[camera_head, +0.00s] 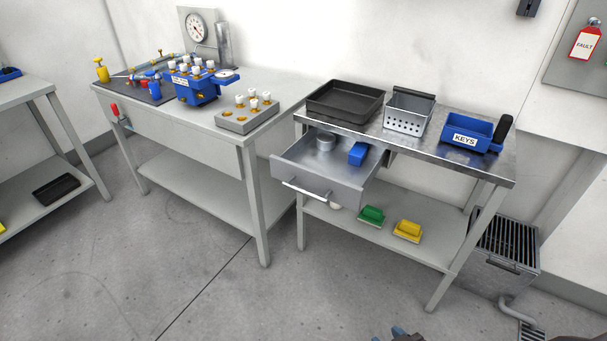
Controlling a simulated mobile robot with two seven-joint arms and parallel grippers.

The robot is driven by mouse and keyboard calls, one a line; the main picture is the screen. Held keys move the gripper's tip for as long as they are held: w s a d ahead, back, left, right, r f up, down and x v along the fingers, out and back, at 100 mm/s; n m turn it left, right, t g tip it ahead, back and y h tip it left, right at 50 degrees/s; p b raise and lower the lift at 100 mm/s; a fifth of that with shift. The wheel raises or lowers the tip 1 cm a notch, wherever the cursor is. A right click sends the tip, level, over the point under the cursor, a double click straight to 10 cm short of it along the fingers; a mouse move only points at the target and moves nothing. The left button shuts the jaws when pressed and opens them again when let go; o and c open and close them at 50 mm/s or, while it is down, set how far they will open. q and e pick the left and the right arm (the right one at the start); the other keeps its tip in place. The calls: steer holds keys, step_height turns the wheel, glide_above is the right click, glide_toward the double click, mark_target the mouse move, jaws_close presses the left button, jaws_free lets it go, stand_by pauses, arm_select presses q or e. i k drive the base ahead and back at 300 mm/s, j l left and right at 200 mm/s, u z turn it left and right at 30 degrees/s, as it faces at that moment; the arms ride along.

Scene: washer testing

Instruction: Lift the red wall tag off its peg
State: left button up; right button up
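A red wall tag (585,42) with a white label reading "FAULT" hangs on a grey board (562,75) at the upper right edge of the head view. Only small dark and blue parts show at the bottom edge, too cut off to identify.
A steel-topped table below the tag holds a black tray (322,116), a perforated bin (408,112) and a blue "KEYS" box (465,143). Its drawer (310,178) stands open. A grated drain basin (508,242) stands right of it. The floor in front is clear.

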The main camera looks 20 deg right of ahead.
mark_target(587, 39)
steer(key=z, duration=1.95)
steer(key=i+l+z, duration=0.15)
steer(key=i+l, duration=0.8)
steer(key=i+j, duration=0.05)
steer(key=i, duration=0.05)
